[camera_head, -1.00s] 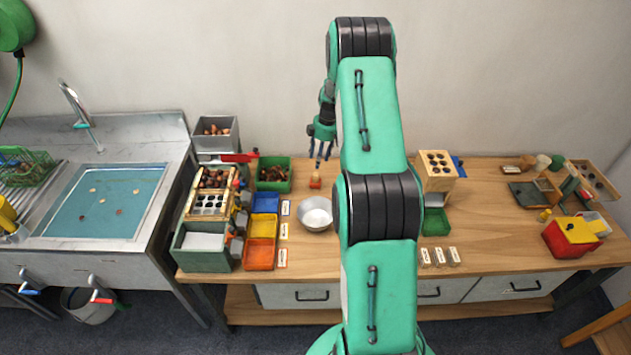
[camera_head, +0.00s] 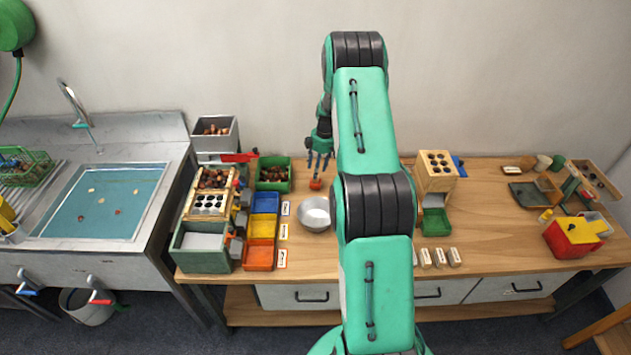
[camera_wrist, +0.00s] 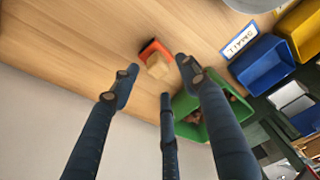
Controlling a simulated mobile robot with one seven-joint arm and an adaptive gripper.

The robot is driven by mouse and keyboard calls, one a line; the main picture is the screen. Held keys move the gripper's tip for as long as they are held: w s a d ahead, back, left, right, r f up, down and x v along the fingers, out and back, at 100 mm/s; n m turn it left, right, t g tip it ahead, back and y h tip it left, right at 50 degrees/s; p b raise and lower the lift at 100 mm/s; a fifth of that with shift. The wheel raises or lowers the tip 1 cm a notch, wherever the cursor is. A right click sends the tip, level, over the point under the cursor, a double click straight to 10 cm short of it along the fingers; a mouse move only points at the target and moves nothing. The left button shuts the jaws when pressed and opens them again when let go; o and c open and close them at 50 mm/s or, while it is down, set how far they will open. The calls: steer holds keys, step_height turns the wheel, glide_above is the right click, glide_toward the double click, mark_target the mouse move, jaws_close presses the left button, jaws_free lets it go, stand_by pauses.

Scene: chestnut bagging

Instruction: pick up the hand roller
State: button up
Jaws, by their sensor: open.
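The hand roller, as I take it, is a small orange piece with a pale wooden block (camera_head: 316,184) on the wooden table, behind the metal bowl. In the wrist view the hand roller (camera_wrist: 154,57) lies just beyond my fingertips, between the two outer fingers. My gripper (camera_head: 319,167) points down over it with its dark blue fingers spread. In the wrist view my gripper (camera_wrist: 157,78) is open and empty. The fingertips look close to the hand roller, but I cannot tell if any touches it.
The metal bowl (camera_head: 314,224) stands in front of the hand roller. A green bin (camera_head: 289,187) with chestnuts is to its left, with blue (camera_head: 265,203), yellow (camera_head: 261,226) and orange (camera_head: 259,258) trays nearby. A wooden stand (camera_head: 437,183) is to the right. Bare table surrounds the hand roller.

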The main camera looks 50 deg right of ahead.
steer(key=shift+w+a+f+b, duration=0.1)
steer(key=shift+w+f+b, duration=0.1)
steer(key=shift+f, duration=0.95)
steer(key=shift+w+f+b, duration=0.15)
steer(key=shift+f+b, duration=0.05)
steer(key=shift+f, duration=0.9)
